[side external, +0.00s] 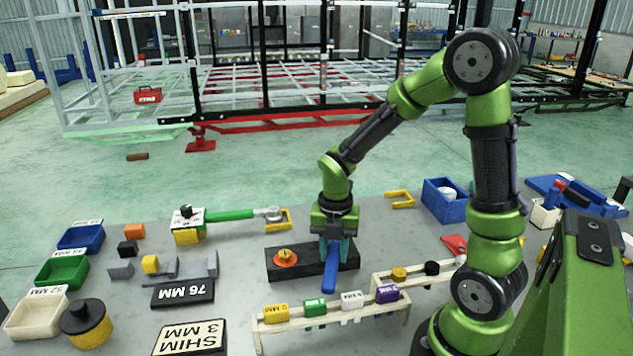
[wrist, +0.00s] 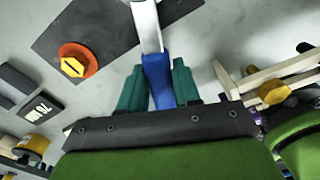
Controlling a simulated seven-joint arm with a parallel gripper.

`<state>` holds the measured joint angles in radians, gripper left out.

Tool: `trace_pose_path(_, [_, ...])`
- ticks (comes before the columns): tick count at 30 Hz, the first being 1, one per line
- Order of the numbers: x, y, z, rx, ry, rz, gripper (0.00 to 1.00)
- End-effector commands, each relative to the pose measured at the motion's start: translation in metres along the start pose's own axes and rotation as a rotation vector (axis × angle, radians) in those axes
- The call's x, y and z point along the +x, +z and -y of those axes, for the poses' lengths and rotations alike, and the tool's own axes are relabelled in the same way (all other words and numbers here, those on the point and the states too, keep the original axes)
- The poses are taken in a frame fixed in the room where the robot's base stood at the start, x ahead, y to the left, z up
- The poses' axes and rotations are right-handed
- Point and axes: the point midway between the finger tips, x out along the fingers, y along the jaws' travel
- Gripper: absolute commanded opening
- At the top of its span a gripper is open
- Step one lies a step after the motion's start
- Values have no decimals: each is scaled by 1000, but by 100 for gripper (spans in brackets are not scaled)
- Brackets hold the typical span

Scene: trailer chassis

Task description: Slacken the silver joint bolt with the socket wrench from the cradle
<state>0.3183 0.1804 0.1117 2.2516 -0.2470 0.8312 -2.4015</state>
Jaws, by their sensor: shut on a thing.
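My gripper (side external: 335,247) is shut on the blue handle of a wrench-like tool (side external: 330,272), above the right part of a dark joint plate (side external: 270,272). In the wrist view my teal fingers (wrist: 160,88) grip the blue handle (wrist: 157,75), and its silver shaft (wrist: 147,25) reaches over the plate (wrist: 95,20) to the top edge. The tool's far end is out of that view. An orange disc with a yellow hex head (side external: 285,258) sits on the plate's left part; it also shows in the wrist view (wrist: 75,62). I cannot see the silver bolt.
A green-handled tool with a silver head (side external: 235,215) lies behind left, its head at a yellow cradle (side external: 288,226). Another yellow cradle (side external: 400,193) stands empty behind right. A rack of coloured labelled blocks (side external: 330,312) stands in front. Bins (side external: 62,272) line the left.

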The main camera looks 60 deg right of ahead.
Motion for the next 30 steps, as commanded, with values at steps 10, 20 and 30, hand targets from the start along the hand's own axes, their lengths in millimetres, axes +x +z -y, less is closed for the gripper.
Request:
trace_pose_path(10, [-1,0,2,-35,2,2,0])
trace_pose_path(20, [-1,1,9,-108,2,2,0])
trace_pose_path(30, [-1,2,16,-195,2,3,0])
